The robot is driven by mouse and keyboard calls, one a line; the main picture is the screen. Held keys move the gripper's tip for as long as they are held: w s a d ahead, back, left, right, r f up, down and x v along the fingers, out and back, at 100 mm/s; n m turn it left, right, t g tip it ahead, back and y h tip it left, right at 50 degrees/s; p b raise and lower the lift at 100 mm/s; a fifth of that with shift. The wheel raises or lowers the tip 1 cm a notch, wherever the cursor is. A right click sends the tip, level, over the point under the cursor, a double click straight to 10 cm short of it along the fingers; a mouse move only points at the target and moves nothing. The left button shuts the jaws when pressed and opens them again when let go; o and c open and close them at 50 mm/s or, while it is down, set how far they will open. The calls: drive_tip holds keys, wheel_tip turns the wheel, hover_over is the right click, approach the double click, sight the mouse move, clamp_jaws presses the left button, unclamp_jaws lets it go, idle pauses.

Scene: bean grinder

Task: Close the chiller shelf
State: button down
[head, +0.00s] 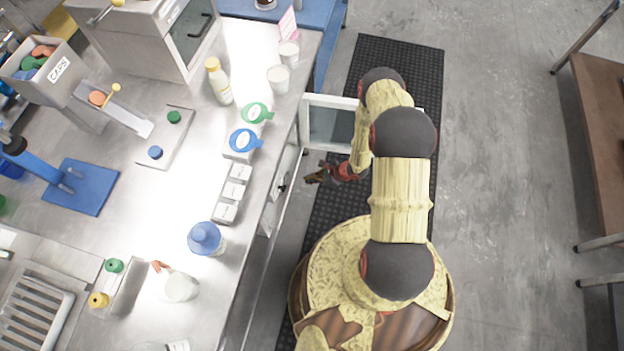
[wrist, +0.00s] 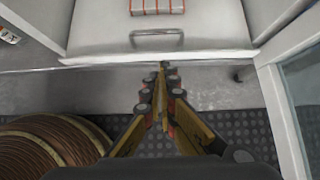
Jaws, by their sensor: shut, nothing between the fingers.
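In the wrist view the chiller shelf (wrist: 100,36) is a white panel with a grey bar handle (wrist: 157,40) near its front edge. A box with red and white stripes (wrist: 157,6) sits on it, cut off by the top of the picture. My gripper (wrist: 164,67) is shut and empty, its tips at the middle of the shelf's front edge. I cannot tell whether they touch it. The glass chiller door (wrist: 302,90) stands open at the right. In the head view the door (head: 331,126) sticks out from the counter, and my gripper (head: 312,178) is beside the chiller opening.
The steel counter (head: 120,215) above the chiller holds a white bottle (head: 218,82), cups, small boxes and a blue-lidded jar (head: 206,239). A dark ribbed mat (head: 415,62) lies on the floor. Open floor (head: 510,180) extends right, up to a brown table (head: 604,120).

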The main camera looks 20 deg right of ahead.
drive_tip(key=w+a+f+b, duration=0.3)
drive_tip(key=w+a+f, duration=0.1)
drive_tip(key=a+f, duration=0.1)
drive_tip(key=shift+w+a, duration=0.4)
drive_tip(key=shift+a, duration=0.15)
drive_tip(key=shift+f, duration=0.1)
